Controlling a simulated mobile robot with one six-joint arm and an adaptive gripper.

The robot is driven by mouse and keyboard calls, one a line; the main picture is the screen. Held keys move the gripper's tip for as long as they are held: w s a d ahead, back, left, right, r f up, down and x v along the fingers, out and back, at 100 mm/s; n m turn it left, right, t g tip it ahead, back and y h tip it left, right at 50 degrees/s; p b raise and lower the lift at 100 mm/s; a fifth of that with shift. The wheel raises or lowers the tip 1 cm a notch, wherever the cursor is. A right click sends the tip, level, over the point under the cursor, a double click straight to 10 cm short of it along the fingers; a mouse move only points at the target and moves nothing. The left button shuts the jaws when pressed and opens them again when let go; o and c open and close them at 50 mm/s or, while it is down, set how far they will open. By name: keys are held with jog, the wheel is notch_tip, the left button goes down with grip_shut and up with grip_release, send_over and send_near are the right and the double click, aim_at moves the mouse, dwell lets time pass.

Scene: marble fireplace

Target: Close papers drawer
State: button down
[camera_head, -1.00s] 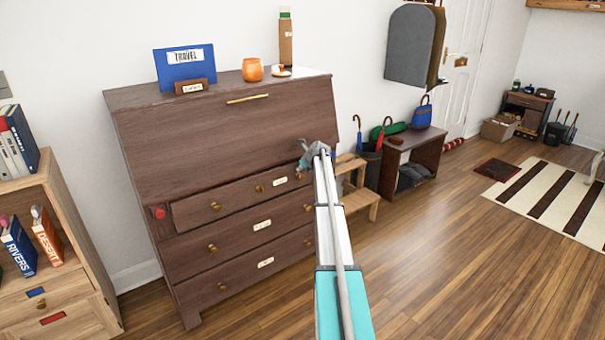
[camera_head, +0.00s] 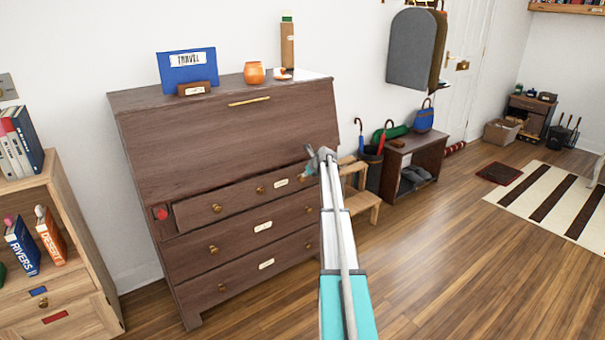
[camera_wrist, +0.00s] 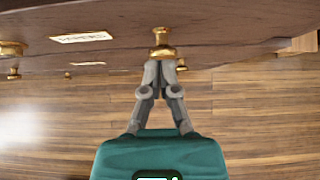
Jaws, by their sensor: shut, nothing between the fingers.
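The papers drawer (camera_head: 238,203) is the top drawer of a dark wooden bureau in the head view. Its front stands out a little from the bureau at the left end. It has brass knobs and a small white label (camera_head: 281,183). In the wrist view the label (camera_wrist: 80,37) appears upside down and seems to read "PAPERS". My gripper (camera_head: 308,171) is at the drawer's right end. In the wrist view my gripper (camera_wrist: 160,64) is shut and empty, its fingertips right by a brass knob (camera_wrist: 162,44). I cannot tell whether they touch it.
Two lower drawers (camera_head: 240,240) look shut. A wooden step stool (camera_head: 362,195) is close to the right, a bookcase (camera_head: 75,225) to the left. The floor in front is clear.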

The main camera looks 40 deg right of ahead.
jog(key=p+v, duration=0.6)
jog(key=v, duration=0.4)
jog(key=shift+d, duration=0.15)
jog(key=shift+s, duration=0.1)
dwell(0.4)
jog(key=s+a+f+n+g+y, duration=0.15)
jog(key=a+n, duration=0.45)
jog(key=a, duration=0.6)
jog(key=s+a+f+n+g, duration=0.1)
jog(key=s+a+n, duration=0.3)
jog(key=a, duration=0.8)
jog(key=s+a+f+n+g+y, duration=0.1)
jog(key=s+a+n+g, duration=0.1)
jog(key=a+n, duration=0.75)
jog(key=s+a+f+n+g+h, duration=0.2)
jog(key=s+a+n+g, duration=0.3)
jog(key=s+a+n, duration=1.65)
jog(key=s+a+r+m+p, duration=0.1)
jog(key=a+r+m+p, duration=0.1)
jog(key=r+p, duration=0.7)
jog(key=a+r+m+p, duration=0.2)
jog(key=a+r+p, duration=0.1)
jog(key=r+p, duration=0.6)
jog(key=shift+s+r+m+p, duration=0.3)
jog(key=shift+s+p, duration=0.1)
jog(key=shift+p, duration=0.15)
jog(key=shift+t, duration=0.25)
